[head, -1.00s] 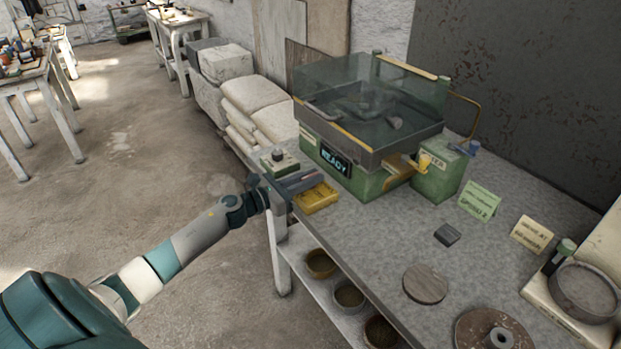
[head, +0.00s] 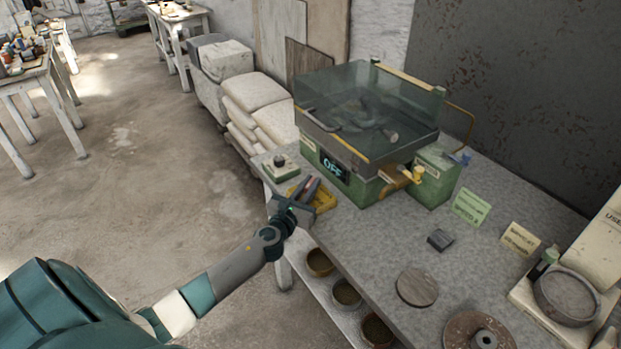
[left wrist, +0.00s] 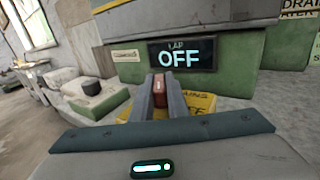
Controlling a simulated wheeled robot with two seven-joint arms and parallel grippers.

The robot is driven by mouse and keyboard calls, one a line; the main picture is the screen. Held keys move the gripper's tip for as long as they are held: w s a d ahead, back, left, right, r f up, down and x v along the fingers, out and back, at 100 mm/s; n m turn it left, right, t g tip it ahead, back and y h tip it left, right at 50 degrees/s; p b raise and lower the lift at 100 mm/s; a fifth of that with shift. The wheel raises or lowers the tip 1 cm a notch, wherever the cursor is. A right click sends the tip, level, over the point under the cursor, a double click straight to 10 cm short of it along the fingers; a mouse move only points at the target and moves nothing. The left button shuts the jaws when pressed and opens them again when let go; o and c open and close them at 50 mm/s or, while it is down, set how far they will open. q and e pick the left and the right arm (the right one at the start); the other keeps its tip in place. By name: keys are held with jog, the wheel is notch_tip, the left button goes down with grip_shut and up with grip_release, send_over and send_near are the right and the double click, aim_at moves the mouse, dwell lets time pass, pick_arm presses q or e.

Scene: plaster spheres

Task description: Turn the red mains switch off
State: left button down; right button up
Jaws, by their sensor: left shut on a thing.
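The red mains switch (left wrist: 160,86) shows between my left gripper's two fingers in the left wrist view. It stands on a yellow box (left wrist: 200,104) marked "MAINS". In the head view the yellow box (head: 325,199) sits at the bench's left edge, and the fingers largely hide the switch. My left gripper (head: 308,188) is shut on the red switch; it also shows in the left wrist view (left wrist: 160,92). The display (head: 333,167) on the green machine reads "OFF", also in the left wrist view (left wrist: 181,55). My right gripper is not in view.
A green box with a dark knob (head: 280,164) stands just left of the yellow box. The green machine with its clear hood (head: 370,100) stands close behind. A small dark block (head: 440,240) and a round disc (head: 417,287) lie on the bench.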

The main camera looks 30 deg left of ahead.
pick_arm(q)
jog(key=n+g+y+p, duration=0.1)
jog(key=n+y, duration=0.2)
jog(key=y, duration=0.1)
jog(key=shift+d+r, duration=0.1)
jog(key=n+g+y, duration=0.2)
jog(key=y, duration=0.2)
jog(key=shift+n, duration=0.4)
jog(key=n+g+y, duration=0.1)
jog(key=n+g+y+b, duration=0.2)
jog(key=g+y, duration=0.1)
jog(key=shift+f, duration=0.25)
jog(key=shift+r+n+g+y+b, duration=0.15)
jog(key=shift+n+g+y+b, duration=0.8)
jog(key=shift+n+g, duration=0.85)
jog(key=c, duration=1.7)
grip_release()
